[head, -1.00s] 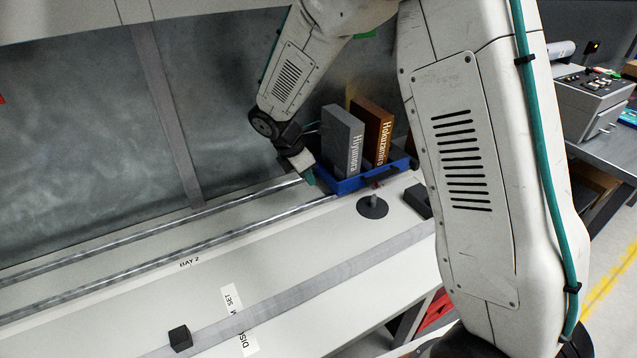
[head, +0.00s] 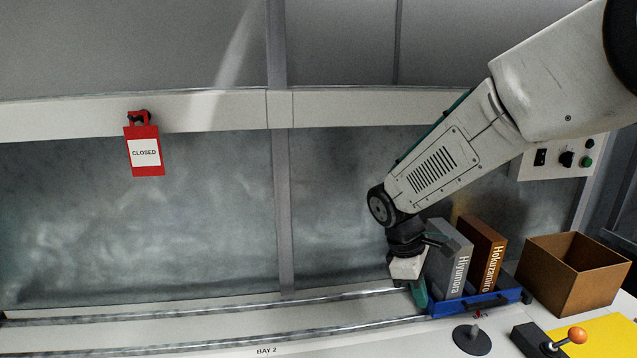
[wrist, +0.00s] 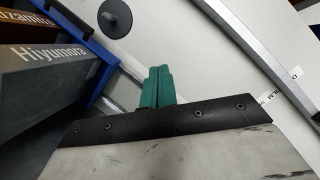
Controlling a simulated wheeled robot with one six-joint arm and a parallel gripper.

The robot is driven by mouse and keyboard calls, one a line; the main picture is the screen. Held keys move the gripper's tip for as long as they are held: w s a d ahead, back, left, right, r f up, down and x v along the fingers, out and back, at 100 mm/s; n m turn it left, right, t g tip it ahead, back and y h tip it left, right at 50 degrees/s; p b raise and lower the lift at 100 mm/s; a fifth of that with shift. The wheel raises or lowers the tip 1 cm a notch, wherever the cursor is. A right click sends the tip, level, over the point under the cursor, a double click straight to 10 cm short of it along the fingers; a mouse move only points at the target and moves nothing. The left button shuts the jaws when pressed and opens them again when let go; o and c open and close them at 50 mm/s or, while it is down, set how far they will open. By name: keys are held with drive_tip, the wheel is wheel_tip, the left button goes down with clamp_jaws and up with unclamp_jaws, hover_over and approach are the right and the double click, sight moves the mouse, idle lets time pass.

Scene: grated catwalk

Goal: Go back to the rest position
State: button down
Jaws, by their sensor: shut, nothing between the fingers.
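My gripper (head: 418,293) hangs at the left end of the blue tray, its green fingers pointing down. In the wrist view the green fingers (wrist: 156,86) are pressed together with nothing between them. The tray (head: 478,306) holds a grey box (head: 449,258) lettered Hiyumora and a brown box (head: 485,255) lettered Hokuzamiro, both upright. The tray's edge (wrist: 105,75) and the grey box (wrist: 40,75) also show in the wrist view. Part of the grey box is hidden behind my wrist in the head view.
Metal rails (head: 200,328) run along the bench to the left. An open brown carton (head: 572,278) stands right. A red CLOSED sign (head: 145,151) hangs left.

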drive_tip(key=s+d+r+m+t+y, duration=0.1)
drive_tip(key=s+r+m, duration=0.3)
drive_tip(key=s, duration=0.4)
drive_tip(key=s+d+r+m+t+y, duration=0.1)
drive_tip(key=s+d+r+m, duration=0.2)
drive_tip(key=s, duration=0.5)
drive_tip(key=s+d+r+m+y, duration=0.1)
drive_tip(key=s+r+m, duration=0.3)
drive_tip(key=s, duration=0.5)
drive_tip(key=shift+d+r+m+t+y, duration=0.4)
drive_tip(key=shift+d, duration=0.05)
